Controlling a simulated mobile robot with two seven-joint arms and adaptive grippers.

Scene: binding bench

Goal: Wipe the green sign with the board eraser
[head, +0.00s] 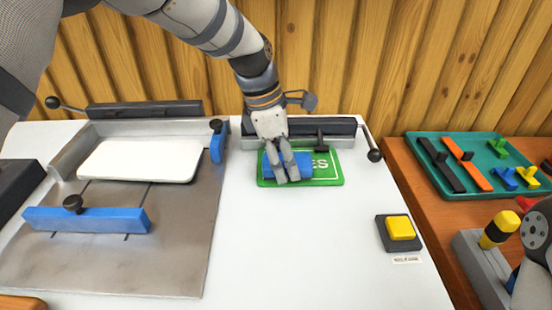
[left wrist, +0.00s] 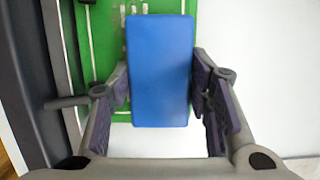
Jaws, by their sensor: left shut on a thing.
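The green sign (head: 330,177) lies flat near the back of the white bench, with white letters ending in "ES" and a white border line. The blue board eraser (head: 304,160) is over its left part and hides the other letters. My left gripper (head: 282,172) reaches down from above and is shut on the eraser. In the left wrist view the eraser (left wrist: 160,70) sits between the two finger pads, with the green sign (left wrist: 105,40) beneath. I cannot tell whether the eraser presses on the sign.
A dark clamp bar with a lever (head: 372,155) runs behind the sign. To the left is a grey cutting board (head: 130,265) with a white pad (head: 140,160) and blue bars. A yellow button (head: 400,228) and a green tray (head: 440,182) are at right. The bench front is clear.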

